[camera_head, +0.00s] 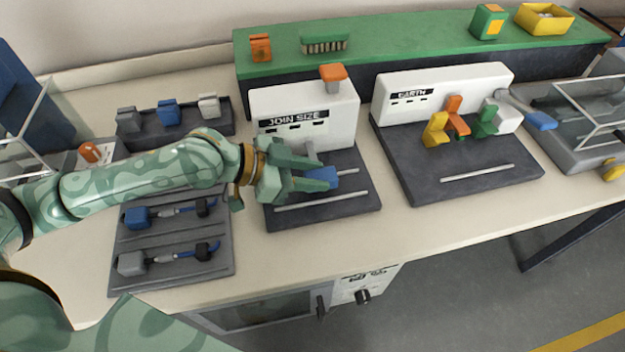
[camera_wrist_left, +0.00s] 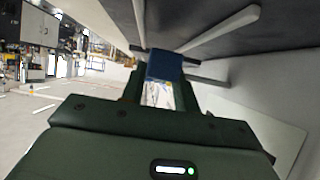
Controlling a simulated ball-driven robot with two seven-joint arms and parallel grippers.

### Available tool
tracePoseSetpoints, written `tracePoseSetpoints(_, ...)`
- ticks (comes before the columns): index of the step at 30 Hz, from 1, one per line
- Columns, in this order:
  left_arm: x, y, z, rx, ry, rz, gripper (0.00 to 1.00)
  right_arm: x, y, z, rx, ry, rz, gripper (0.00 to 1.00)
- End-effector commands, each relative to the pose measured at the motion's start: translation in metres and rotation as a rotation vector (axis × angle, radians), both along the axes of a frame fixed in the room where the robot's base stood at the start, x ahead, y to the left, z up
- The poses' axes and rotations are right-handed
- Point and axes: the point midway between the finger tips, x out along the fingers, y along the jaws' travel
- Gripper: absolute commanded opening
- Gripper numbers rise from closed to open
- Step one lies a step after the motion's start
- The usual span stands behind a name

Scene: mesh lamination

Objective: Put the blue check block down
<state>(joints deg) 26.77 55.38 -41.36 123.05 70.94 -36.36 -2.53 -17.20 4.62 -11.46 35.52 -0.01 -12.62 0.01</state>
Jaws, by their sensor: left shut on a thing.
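My left gripper (camera_head: 312,179) reaches over the dark base (camera_head: 335,208) of the white JOIN SIZE station (camera_head: 335,115). It is shut on a blue piece (camera_head: 323,176), which looks like the handle on the station's grey lever; the fingers hide part of the joint. The left wrist view shows the blue piece (camera_wrist_left: 165,65) between the fingertips (camera_wrist_left: 162,92). A separate blue block (camera_head: 168,112), perhaps the check block, sits upright in the dark rack (camera_head: 190,131) between a grey block and a pale one. My right gripper is out of view.
A grey tray (camera_head: 170,238) holds blue and grey connectors with cables. The EARTH station (camera_head: 440,90) stands to the right, with coloured blocks and a blue-handled lever (camera_head: 541,121). A green shelf (camera_head: 410,40) runs along the back. The bench between stations is narrow.

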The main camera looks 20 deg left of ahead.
Motion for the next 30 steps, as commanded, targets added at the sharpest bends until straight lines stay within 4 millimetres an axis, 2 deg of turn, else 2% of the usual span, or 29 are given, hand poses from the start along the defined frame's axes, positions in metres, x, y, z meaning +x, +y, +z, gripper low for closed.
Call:
tracePoseSetpoints(1, -0.0006, -0.0002, -0.0138, -0.001, 0.008, 0.002, 0.03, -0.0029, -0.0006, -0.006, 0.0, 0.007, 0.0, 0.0)
tracePoseSetpoints(2, -0.0005, -0.0001, -0.0166, -0.001, 0.006, 0.001, 0.03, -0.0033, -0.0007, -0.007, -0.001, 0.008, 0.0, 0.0)
tracePoseSetpoints(14, -0.0007, 0.0, -0.0195, 0.0, 0.001, 0.0, 0.03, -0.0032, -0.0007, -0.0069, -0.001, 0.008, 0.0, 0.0)
tracePoseSetpoints(15, -0.0008, 0.0, -0.0188, 0.0, 0.001, 0.0, 0.42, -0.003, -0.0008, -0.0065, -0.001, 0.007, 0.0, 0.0)
tracePoseSetpoints(16, -0.0008, 0.0, -0.0186, 0.0, 0.001, 0.0, 0.5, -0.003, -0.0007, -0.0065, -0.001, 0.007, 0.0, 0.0)
tracePoseSetpoints(17, -0.0008, 0.0, -0.0186, 0.0, 0.001, 0.0, 0.52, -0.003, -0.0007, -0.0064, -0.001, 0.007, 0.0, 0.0)
tracePoseSetpoints(30, -0.0018, 0.0, -0.0195, 0.0, 0.003, 0.001, 0.52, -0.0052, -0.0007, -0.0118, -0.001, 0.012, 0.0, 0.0)
